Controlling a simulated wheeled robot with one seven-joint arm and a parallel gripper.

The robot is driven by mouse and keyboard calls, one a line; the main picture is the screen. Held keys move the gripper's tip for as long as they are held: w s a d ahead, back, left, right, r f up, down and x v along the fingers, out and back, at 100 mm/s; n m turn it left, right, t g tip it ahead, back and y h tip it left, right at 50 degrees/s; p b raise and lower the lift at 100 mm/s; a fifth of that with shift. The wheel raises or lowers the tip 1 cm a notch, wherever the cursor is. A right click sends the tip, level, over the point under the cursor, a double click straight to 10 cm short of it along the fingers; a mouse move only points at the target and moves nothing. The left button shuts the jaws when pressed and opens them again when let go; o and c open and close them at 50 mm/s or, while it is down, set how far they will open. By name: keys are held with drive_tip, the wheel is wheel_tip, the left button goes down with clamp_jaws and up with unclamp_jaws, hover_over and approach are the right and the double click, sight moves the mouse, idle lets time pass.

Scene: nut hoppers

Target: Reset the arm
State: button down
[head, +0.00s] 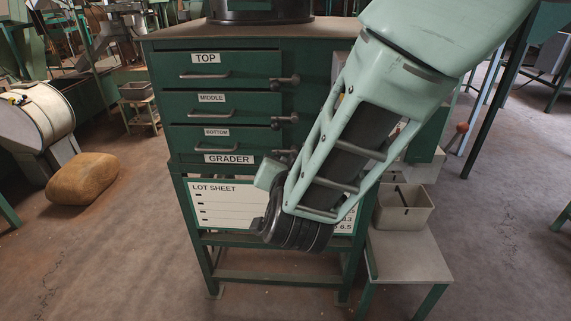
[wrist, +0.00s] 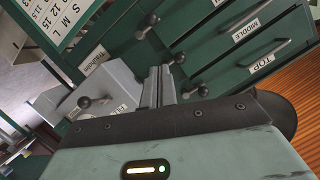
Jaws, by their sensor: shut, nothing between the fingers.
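My arm (head: 340,150) reaches in from the upper right of the head view, angled down to the left. Its dark wrist end is in front of the lot sheet (head: 225,205) and hides the sheet's right part. I cannot make out my fingers in the head view. In the wrist view my gripper (wrist: 159,72) shows with its two fingers together, shut and empty. It points toward the front of the green grader cabinet (head: 220,95). The cabinet's drawers labelled top, middle and bottom look closed in the head view.
Dark-knobbed levers (head: 285,118) stick out beside the drawers. A grey bin (head: 404,208) rests on a low stand (head: 410,258) at the right. A brown sack (head: 82,178) lies at the left. The floor at the front left (head: 90,265) is clear.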

drive_tip(key=s+d+r+n+g+y+p, duration=0.1)
drive_tip(key=s+r+n+g+y+p, duration=0.3)
drive_tip(key=s+n+g, duration=0.65)
drive_tip(key=s+d+r+g+h+p, duration=0.1)
drive_tip(key=s+d+g+h, duration=0.1)
drive_tip(key=s+d, duration=0.5)
drive_tip(key=s+d+r+n+g+h+p, duration=0.1)
drive_tip(key=s+d+g+h, duration=0.1)
drive_tip(key=s+d, duration=0.5)
drive_tip(key=shift+s+d+r+h+p, duration=0.3)
drive_tip(key=shift+s+h, duration=0.2)
drive_tip(key=shift+s, duration=0.6)
